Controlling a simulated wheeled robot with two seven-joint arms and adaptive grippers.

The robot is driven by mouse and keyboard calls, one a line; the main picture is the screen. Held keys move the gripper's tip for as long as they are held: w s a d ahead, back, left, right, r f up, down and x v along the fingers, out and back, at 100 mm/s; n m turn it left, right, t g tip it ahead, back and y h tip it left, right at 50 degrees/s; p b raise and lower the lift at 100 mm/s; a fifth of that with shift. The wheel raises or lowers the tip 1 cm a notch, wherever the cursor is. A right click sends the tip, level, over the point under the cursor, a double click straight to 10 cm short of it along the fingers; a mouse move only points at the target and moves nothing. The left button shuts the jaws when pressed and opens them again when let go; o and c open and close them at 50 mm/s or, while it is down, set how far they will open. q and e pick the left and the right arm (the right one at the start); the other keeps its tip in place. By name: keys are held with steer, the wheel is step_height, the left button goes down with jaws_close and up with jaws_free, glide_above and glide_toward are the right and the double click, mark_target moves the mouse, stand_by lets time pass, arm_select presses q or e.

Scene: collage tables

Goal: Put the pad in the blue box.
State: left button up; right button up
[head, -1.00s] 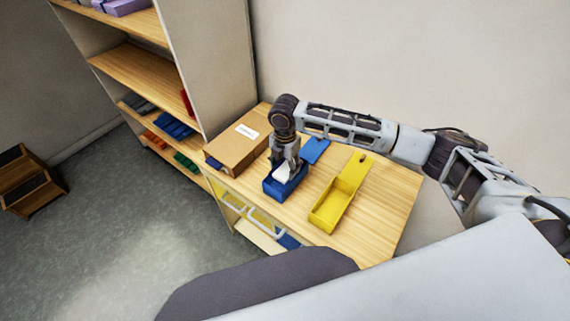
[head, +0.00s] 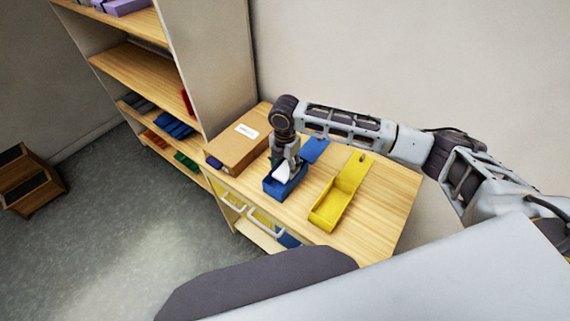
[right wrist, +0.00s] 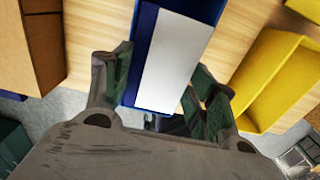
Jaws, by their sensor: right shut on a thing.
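The white pad (head: 283,173) is at the opening of the blue box (head: 280,190), which stands on the wooden table with its blue lid part (head: 316,150) behind it. My right gripper (head: 286,160) points down over the box and is shut on the pad. In the right wrist view, the pad (right wrist: 172,52) lies between the two fingers (right wrist: 160,85), with blue box walls (right wrist: 147,18) along its sides. I cannot tell whether the pad touches the box floor. My left gripper is not in view.
A yellow box (head: 327,212) with its lid open stands to the right of the blue one. A brown cardboard box (head: 236,150) with a white label is to the left. A shelf unit (head: 135,72) rises at the left. The table's right end is clear.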

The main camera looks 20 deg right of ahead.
steer(key=shift+f, duration=0.1)
stand_by(0.4)
steer(key=o, duration=1.1)
steer(key=o, duration=0.4)
steer(key=shift+p, duration=0.4)
steer(key=shift+r+p, duration=1)
steer(key=shift+r, duration=2.5)
